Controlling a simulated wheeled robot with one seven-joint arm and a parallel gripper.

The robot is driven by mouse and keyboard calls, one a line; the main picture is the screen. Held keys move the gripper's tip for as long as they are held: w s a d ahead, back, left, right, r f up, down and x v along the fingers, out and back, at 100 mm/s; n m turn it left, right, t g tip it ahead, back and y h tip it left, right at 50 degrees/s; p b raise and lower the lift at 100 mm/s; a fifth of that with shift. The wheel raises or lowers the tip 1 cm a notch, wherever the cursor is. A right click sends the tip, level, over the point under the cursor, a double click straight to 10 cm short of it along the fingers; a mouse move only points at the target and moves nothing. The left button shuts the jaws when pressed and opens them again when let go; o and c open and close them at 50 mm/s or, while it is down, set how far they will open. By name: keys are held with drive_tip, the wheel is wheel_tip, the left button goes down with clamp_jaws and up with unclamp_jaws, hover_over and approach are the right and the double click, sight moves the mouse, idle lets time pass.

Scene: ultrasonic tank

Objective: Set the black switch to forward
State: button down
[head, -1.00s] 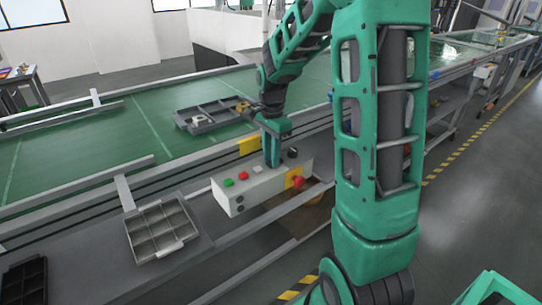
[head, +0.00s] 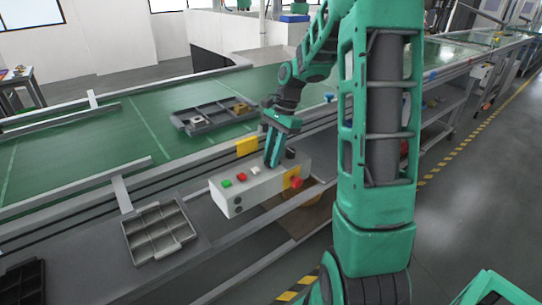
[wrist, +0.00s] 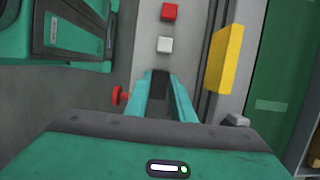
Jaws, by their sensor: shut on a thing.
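The control box (head: 258,187) is a pale box on the near side of the conveyor. It carries a green button (head: 227,183), a red button (head: 241,177), a white button (head: 255,170) and a red mushroom knob (head: 297,182). My gripper (head: 270,164) reaches down to the box top just beyond the white button. Its teal fingers are close together in the wrist view, around a dark part that appears to be the black switch (wrist: 159,87). The fingers mostly hide the switch, so its setting cannot be read. A dark round knob (head: 291,153) shows right of the fingers.
A yellow plate (wrist: 225,59) stands beside the box, close to my gripper. A grey divided tray (head: 159,232) lies left of the box, and another tray (head: 208,124) is on the green belt (head: 90,150). A metal rail runs behind the box.

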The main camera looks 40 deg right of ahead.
drive_tip(key=shift+w+r, duration=0.1)
drive_tip(key=shift+w, duration=0.1)
drive_tip(key=c, duration=1.5)
unclamp_jaws()
drive_tip(key=v, duration=1)
drive_tip(key=shift+d+r, duration=0.1)
drive_tip(key=shift+r, duration=0.2)
drive_tip(key=shift+s, duration=0.15)
